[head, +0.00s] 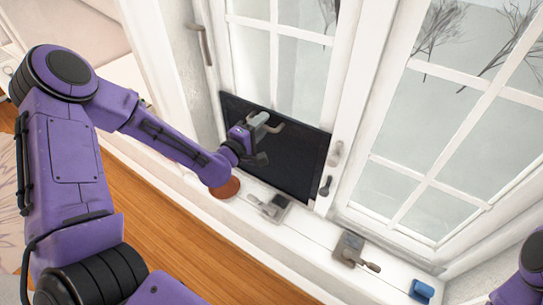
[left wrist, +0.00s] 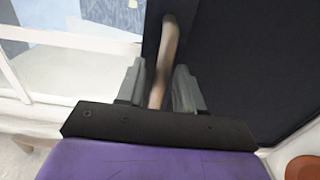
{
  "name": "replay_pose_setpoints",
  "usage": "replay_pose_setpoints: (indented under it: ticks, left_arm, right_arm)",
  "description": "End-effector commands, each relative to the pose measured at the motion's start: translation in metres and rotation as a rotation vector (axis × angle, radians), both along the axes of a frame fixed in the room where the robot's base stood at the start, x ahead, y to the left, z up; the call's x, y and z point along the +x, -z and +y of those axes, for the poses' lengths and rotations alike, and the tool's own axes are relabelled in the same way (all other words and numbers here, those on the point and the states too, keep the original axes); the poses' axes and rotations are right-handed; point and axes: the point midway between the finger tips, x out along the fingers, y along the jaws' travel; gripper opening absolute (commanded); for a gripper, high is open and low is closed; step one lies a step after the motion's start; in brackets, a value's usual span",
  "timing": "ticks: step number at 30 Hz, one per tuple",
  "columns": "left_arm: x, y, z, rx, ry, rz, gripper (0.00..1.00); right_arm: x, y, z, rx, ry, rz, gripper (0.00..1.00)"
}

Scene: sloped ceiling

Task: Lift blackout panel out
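The blackout panel (head: 300,165) is a dark, flat rectangle standing upright against the lower part of the left window, above the sill. It also fills the right of the left wrist view (left wrist: 255,60). My left gripper (head: 264,139) is at the panel's upper left part. In the left wrist view its grey fingers (left wrist: 159,88) stand apart on either side of a beige bar-shaped handle (left wrist: 168,50). A narrow gap shows beside the handle, so the fingers do not look closed on it. My right gripper is out of view; only part of my right arm shows at lower right.
The white sill (head: 305,225) carries a grey latch block (head: 273,207), another with a knob (head: 350,248), a blue object (head: 422,291) and a terracotta disc (head: 225,188). A dark turn catch (head: 325,186) sits at the panel's right edge. A window handle (head: 335,153) is close by.

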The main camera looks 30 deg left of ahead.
Motion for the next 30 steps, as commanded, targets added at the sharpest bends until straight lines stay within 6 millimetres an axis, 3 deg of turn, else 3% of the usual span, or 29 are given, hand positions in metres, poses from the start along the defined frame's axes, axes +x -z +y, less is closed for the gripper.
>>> replay_pose_setpoints:
  ticks: [1, 3, 11, 30]
  left_arm:
    - [0.000, 0.000, 0.000, 0.000, 0.000, 0.000, 0.19]
    - [0.000, 0.000, 0.000, 0.000, 0.000, 0.000, 0.00]
    - [0.000, -0.006, 0.000, 0.000, 0.000, -0.003, 0.00]
    - [0.000, -0.043, 0.000, 0.000, 0.001, -0.004, 0.00]
  right_arm:
    - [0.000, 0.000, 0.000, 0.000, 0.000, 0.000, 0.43]
    - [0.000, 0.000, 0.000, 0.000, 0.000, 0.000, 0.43]
    - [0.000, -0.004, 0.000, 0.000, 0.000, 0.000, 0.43]
    - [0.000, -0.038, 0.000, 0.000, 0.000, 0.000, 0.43]
